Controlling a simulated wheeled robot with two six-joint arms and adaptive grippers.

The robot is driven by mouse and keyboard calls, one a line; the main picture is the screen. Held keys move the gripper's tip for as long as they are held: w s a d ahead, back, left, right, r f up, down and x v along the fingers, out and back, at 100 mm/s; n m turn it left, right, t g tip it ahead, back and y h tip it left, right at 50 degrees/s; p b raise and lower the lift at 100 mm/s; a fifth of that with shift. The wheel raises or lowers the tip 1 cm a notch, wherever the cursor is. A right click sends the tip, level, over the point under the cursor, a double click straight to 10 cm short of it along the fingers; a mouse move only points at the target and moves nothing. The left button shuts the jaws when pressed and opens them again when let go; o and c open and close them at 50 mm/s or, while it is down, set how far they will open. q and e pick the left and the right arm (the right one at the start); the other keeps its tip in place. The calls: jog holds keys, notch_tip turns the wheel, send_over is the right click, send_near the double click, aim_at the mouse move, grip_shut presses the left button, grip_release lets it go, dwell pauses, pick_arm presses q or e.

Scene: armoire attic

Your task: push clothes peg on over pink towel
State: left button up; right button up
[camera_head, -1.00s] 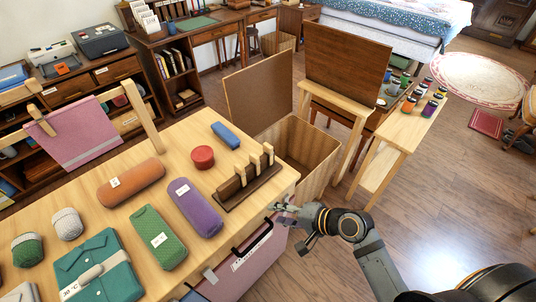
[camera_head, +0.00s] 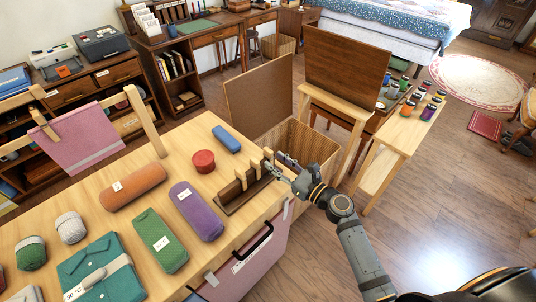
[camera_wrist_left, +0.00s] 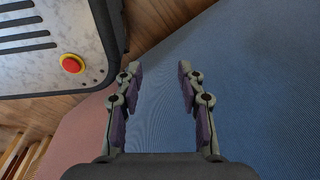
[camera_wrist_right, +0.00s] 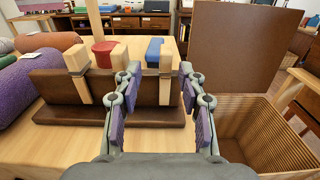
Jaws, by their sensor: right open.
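A pink towel (camera_head: 85,140) hangs over a wooden rack (camera_head: 148,120) at the left of the head view. A wooden peg (camera_head: 42,124) is at its upper left corner. Several upright clothes pegs (camera_head: 240,180) sit on a dark brown stand (camera_head: 232,200) near the table's right edge. My right gripper (camera_head: 276,164) is open at the right end of that stand. In the right wrist view, the rightmost peg (camera_wrist_right: 165,72) shows between its spread, empty fingers. My left gripper (camera_wrist_left: 158,75) is open and empty in the left wrist view, outside the head view.
A purple roll (camera_head: 195,210), green roll (camera_head: 160,240), orange roll (camera_head: 132,188), red tin (camera_head: 203,161) and blue case (camera_head: 227,138) lie on the table. An open wicker box (camera_head: 313,145) stands close beyond the table's right edge. A pink panel (camera_head: 262,262) hangs at the table's front.

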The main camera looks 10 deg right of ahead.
aim_at(272, 157)
jog(key=shift+w+a, duration=0.1)
jog(key=shift+w, duration=0.25)
jog(key=p+x, duration=0.1)
jog(key=x, duration=0.3)
jog(key=shift+w+f, duration=0.2)
jog(key=shift+w, duration=0.2)
jog(key=shift+s, duration=0.1)
jog(key=shift+c, duration=1)
grip_shut()
